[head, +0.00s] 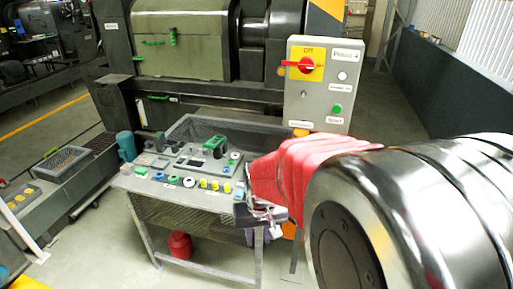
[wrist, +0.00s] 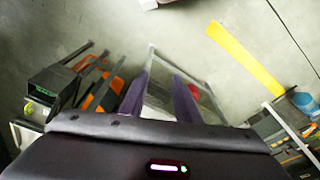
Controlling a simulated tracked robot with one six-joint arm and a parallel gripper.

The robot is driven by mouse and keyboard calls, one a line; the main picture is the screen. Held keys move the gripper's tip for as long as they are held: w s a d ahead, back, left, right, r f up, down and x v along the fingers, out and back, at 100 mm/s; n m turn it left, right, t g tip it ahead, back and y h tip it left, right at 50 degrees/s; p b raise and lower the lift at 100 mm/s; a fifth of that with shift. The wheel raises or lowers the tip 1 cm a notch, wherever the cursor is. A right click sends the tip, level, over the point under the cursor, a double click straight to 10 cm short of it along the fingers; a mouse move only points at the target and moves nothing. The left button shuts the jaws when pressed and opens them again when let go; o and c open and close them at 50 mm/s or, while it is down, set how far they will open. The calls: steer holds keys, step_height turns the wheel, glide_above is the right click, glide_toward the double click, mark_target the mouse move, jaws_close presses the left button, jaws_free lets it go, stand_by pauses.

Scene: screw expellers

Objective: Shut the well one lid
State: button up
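A work table (head: 190,195) stands ahead of me in the head view. Its top carries flat grey panels, several coloured caps and a tilted piece with a green handle (head: 215,142). I cannot tell which part is the well one lid; no label for it is readable. My gripper (head: 262,235) is at the table's right front corner in the head view, largely hidden behind my red-sleeved arm. In the wrist view my gripper (wrist: 160,98) shows two purple fingers spread apart with nothing visible between them. It points down toward the floor.
A control box (head: 320,85) with a red switch stands behind the table's right side. A large press (head: 180,45) fills the back. A red canister (head: 180,245) sits under the table. A grey crate (head: 62,163) is at left. Front-left floor is mostly clear.

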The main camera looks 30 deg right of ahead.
steer(key=w+d+f+m+t+h, duration=0.1)
steer(key=w+d+f+m+h, duration=0.15)
steer(key=d+f, duration=0.8)
steer(key=w+d+f+m+t+h, duration=0.1)
steer(key=w+d+f+m, duration=0.2)
steer(key=d+f, duration=0.75)
steer(key=w+d+f+m+t+h, duration=0.1)
steer(key=w+d+f+m+t, duration=0.15)
steer(key=d+f, duration=0.75)
steer(key=w+d+m+t+h, duration=0.2)
steer(key=d+m+h, duration=0.15)
steer(key=d, duration=0.45)
steer(key=w+d+r+m+t+h, duration=0.1)
steer(key=d+r+h, duration=0.1)
steer(key=r, duration=0.3)
steer(key=w+d+r+m+t+h, duration=0.1)
steer(key=d+r+t+h, duration=0.1)
steer(key=r, duration=0.4)
steer(key=shift+w+h, duration=0.25)
steer(key=shift+h, duration=0.25)
steer(key=shift+w, duration=0.1)
steer(key=shift+x, duration=6.85)
